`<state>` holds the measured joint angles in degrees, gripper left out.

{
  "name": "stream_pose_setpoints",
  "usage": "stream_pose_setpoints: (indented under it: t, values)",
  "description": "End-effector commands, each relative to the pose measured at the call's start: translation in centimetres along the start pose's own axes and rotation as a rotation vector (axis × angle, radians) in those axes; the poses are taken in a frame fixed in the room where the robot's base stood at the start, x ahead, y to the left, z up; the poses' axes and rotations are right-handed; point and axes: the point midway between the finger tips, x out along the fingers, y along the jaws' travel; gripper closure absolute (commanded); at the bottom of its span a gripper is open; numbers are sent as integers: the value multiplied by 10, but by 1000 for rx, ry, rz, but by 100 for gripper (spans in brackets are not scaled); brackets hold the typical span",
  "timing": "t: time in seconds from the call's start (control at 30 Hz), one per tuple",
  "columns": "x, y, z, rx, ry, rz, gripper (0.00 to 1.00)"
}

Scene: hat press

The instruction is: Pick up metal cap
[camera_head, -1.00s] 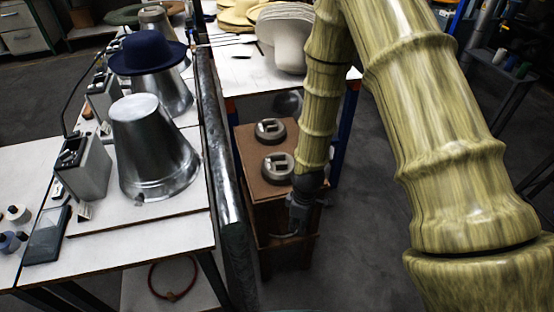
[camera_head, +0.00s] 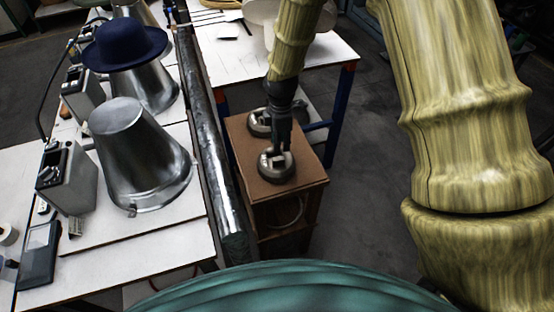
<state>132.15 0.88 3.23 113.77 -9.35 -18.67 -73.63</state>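Two round grey metal caps sit on a small brown wooden cabinet (camera_head: 305,182). The nearer metal cap (camera_head: 277,174) lies near the middle of the top. The farther metal cap (camera_head: 259,126) lies behind it and is partly hidden by my gripper. My dark gripper (camera_head: 279,148) points down at the nearer cap, with its tips over or at the cap's raised middle. I cannot tell whether they touch it. The fingers are too small and dark to show whether they are open or shut.
A long metal beam (camera_head: 208,130) runs just left of the cabinet. Beyond it a white bench holds metal cones (camera_head: 140,155), a blue hat (camera_head: 124,45) and grey boxes. A white table (camera_head: 325,55) with an orange-blue leg (camera_head: 343,105) stands behind. Floor to the right is clear.

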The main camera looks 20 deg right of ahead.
Motion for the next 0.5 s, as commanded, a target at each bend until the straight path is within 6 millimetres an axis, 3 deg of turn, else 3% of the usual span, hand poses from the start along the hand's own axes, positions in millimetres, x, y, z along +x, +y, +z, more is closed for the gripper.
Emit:
stream_pose_setpoints:
  t: [0.2,0.5]
  values:
    - [24,0,-6,-8,0,-2,73]
    - [36,1,-5,-6,0,0,73]
